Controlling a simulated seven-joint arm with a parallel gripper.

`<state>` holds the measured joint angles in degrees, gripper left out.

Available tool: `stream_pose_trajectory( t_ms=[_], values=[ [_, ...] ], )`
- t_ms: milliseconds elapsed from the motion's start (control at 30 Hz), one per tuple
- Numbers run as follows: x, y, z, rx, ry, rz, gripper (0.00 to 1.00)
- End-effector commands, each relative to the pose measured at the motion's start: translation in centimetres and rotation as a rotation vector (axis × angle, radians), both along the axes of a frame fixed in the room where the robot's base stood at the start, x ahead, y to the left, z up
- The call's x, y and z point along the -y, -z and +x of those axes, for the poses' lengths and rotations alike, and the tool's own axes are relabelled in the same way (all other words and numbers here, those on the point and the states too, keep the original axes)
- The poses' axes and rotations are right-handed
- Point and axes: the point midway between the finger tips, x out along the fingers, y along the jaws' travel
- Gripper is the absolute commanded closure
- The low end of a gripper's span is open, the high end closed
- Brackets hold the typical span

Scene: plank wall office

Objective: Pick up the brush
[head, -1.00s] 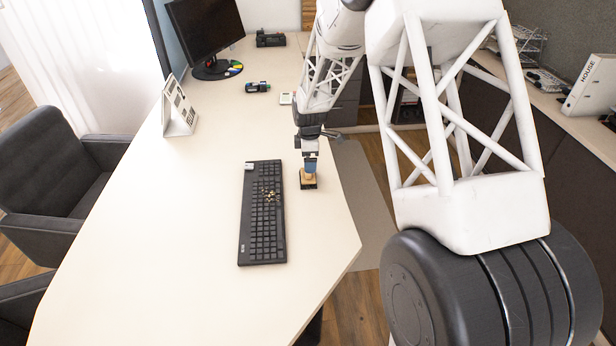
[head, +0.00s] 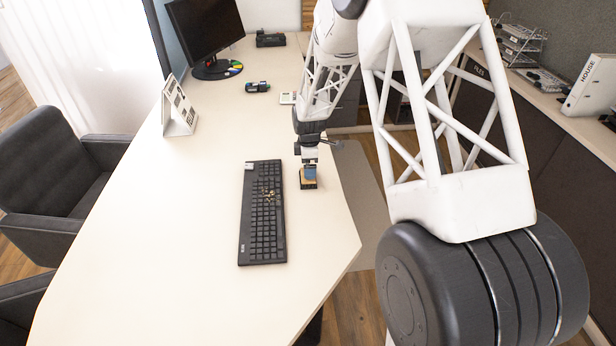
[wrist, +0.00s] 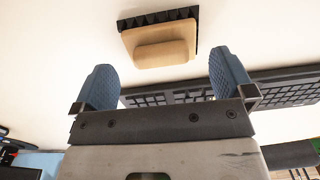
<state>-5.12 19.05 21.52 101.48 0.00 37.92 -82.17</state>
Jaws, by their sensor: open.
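The brush (head: 308,185) has a tan wooden back and dark bristles. It rests on the white desk just right of the keyboard, partly hidden by my gripper in the head view. In the wrist view the brush (wrist: 160,45) lies bristles down, wooden back up, beyond the fingertips and roughly centred between them. My gripper (wrist: 164,72) has two blue fingers spread wide with nothing between them. In the head view my gripper (head: 309,170) points down over the brush; I cannot tell the exact gap.
A black keyboard (head: 262,225) with small gold pieces on it lies close to the left. A calendar (head: 179,108), a monitor (head: 207,30) and small items stand farther back. The desk's right edge is near; its left part is clear.

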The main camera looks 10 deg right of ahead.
Motion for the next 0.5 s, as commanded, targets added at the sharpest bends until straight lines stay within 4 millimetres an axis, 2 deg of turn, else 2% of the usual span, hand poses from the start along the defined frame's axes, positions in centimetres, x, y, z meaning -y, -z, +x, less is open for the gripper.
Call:
stream_pose_trajectory(
  t_ms=[267, 500],
  values=[
    [0.0, 0.4, 0.0, -0.001, 0.0, 0.0, 0.0],
    [-0.2, 2.6, -0.1, -0.002, 0.0, 0.0, 0.0]
  ],
)
